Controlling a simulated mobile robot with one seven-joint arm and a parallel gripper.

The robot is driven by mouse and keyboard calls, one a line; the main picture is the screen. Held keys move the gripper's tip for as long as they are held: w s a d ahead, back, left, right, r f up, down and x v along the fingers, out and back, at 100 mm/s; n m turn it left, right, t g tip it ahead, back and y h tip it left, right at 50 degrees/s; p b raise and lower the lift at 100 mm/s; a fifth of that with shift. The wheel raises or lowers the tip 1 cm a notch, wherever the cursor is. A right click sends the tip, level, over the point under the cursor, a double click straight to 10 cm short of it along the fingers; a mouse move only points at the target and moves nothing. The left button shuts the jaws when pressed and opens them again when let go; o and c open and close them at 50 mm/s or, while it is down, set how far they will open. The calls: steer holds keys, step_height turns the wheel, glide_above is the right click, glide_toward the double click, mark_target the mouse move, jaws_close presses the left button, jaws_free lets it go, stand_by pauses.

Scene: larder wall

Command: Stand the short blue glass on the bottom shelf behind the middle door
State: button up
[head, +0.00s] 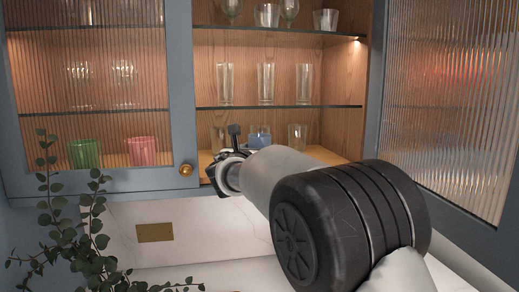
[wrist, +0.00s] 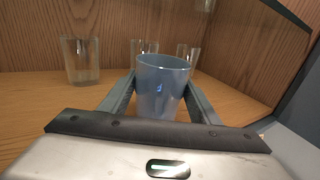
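The short blue glass (wrist: 162,88) stands upright between the two fingers of my gripper (wrist: 162,80) in the wrist view. Both fingers lie against its sides, so my gripper looks shut on it. In the head view the blue glass (head: 260,136) shows low in the open middle compartment, partly hidden by my arm. It is at the bottom shelf (wrist: 30,110); I cannot tell whether its base touches the board. The ribbed glass door (head: 447,95) at the right stands swung open.
A clear glass (wrist: 80,60) stands on the bottom shelf to the left, with more clear glasses (wrist: 187,54) behind the blue one. A glass shelf (head: 285,106) holding tall glasses is above. The left door (head: 88,80) is shut. A plant (head: 75,215) is at lower left.

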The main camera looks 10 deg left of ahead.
steer(key=o, duration=0.3)
steer(key=shift+o, duration=0.3)
